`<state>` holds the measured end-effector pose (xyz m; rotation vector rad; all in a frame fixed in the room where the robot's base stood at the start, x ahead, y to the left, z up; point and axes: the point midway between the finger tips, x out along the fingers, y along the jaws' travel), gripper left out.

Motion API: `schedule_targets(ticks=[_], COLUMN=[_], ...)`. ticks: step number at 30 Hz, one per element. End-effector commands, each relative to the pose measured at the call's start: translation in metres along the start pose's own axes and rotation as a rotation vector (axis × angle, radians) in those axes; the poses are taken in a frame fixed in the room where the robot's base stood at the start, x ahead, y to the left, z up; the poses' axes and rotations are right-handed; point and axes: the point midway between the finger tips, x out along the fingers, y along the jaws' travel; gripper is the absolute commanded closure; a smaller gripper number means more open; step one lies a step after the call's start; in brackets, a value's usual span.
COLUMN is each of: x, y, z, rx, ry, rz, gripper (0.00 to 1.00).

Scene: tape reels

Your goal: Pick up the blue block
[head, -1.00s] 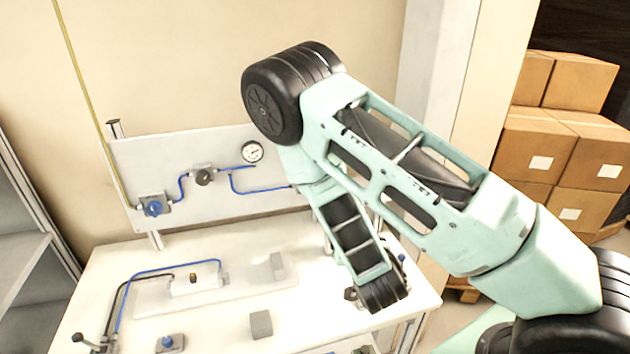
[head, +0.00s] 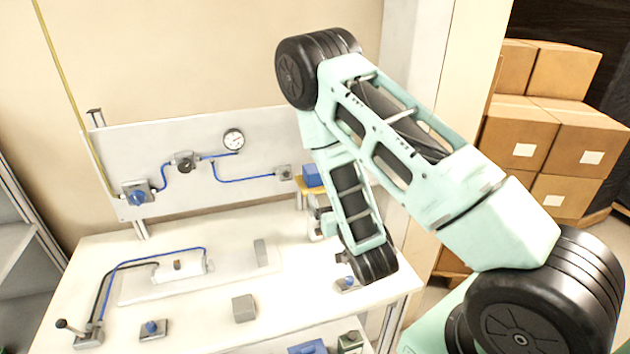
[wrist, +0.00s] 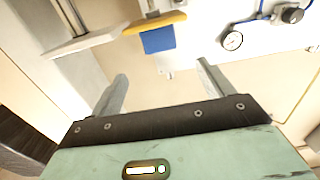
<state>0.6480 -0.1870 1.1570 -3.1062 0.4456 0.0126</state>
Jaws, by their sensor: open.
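A blue block (head: 312,175) rests on a small yellow-orange ledge (head: 298,183) at the right end of the upright panel, partly hidden by my arm. In the wrist view, which looks upside down, the blue block (wrist: 158,40) touches the orange ledge (wrist: 155,23). My gripper (wrist: 160,75) is open and empty, its two fingers spread wide. The block lies ahead, between the finger directions, apart from both fingers. In the head view my arm covers most of the gripper. Another blue piece (head: 308,347) shows at the bottom edge.
The white panel (head: 210,190) carries a gauge (head: 233,139), valves and blue tubing. The bench (head: 200,315) bears a grey block (head: 243,308), a blue-knobbed fitting (head: 152,329) and a lever. Cardboard boxes (head: 530,140) stand at the right.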

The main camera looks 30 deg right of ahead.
Motion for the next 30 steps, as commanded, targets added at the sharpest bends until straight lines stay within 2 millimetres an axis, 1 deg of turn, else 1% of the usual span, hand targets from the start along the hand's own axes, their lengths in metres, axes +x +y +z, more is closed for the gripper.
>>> schedule_targets(ticks=[3,7,15,18,30], x=[0.006,0.012,0.026,0.033,0.052], y=[0.001,0.001,0.002,-0.001,-0.001], z=[0.005,0.006,-0.002,0.002,0.001], rx=[0.008,0.010,0.002,-0.002,-0.001], ry=[-0.009,-0.011,0.012,0.015,0.014], rz=[0.008,0.009,0.001,-0.004,-0.003], gripper=[0.20,0.20,0.20,0.20,0.20])
